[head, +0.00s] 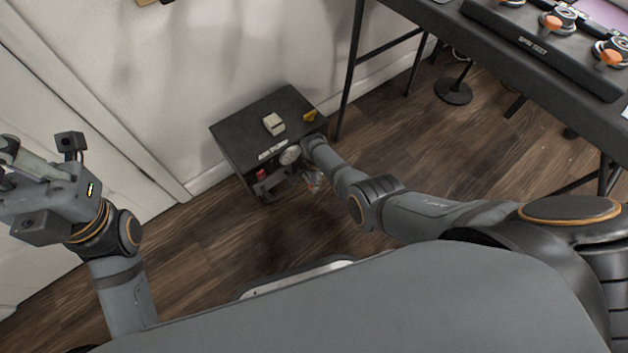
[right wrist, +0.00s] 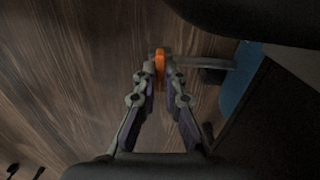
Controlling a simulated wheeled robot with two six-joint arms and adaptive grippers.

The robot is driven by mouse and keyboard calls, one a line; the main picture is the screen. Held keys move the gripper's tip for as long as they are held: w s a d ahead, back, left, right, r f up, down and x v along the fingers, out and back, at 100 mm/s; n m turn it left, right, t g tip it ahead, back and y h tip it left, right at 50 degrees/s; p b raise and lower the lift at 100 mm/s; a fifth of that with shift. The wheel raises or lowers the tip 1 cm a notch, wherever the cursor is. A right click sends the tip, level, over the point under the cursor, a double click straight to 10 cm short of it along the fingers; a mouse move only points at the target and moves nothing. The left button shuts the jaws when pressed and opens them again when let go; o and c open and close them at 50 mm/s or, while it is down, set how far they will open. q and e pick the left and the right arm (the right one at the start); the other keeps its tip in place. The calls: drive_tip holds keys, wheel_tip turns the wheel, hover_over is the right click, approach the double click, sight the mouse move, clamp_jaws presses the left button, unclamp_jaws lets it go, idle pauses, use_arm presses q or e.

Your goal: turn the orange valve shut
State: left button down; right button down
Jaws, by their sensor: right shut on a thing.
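The orange valve (right wrist: 160,62) shows in the right wrist view as a small upright handle between my fingertips. My right gripper (right wrist: 160,72) is shut on it, with a fingertip on each side. A grey metal pipe (right wrist: 208,62) runs from beside the valve to the right, toward a blue surface (right wrist: 238,82). In the head view, my right gripper (head: 312,182) is low at the front of a black box (head: 232,145), and the valve is not clearly visible there. My left gripper (head: 10,168) is raised at the left edge, partly cut off, away from the box.
The box stands on the wood floor by the wall, with a white block (head: 273,124) and a yellow piece (head: 309,116) on top. A round gauge (head: 290,155) is on its front. A dark table (head: 480,50) with legs stands at right. Floor in front is clear.

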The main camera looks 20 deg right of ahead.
drive_tip(key=shift+m, duration=0.4)
drive_tip(key=c, duration=1.4)
unclamp_jaws()
drive_tip(key=shift+c, duration=0.2)
drive_tip(key=shift+r, duration=0.1)
wheel_tip(320, 180, up, 12)
